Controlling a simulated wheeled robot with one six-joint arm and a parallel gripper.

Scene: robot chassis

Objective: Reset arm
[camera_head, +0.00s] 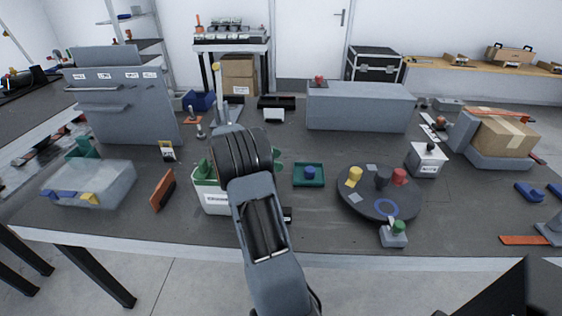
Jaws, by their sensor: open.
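My arm rises from the bottom centre, and its thick grey and black links cover the middle of the work table (330,235). My gripper is hidden behind these links, so I cannot see its jaws or anything between them. A white bin (211,197) with a label and green items stands partly behind the arm on its left. A small dark piece shows just right of the arm, but I cannot tell what it is.
Right of the arm are a green tray (309,181) with a blue piece and a round dark turntable (350,208) with coloured pieces. An orange block (162,190) and a translucent bin (112,182) stand left. A grey box (361,108) stands behind.

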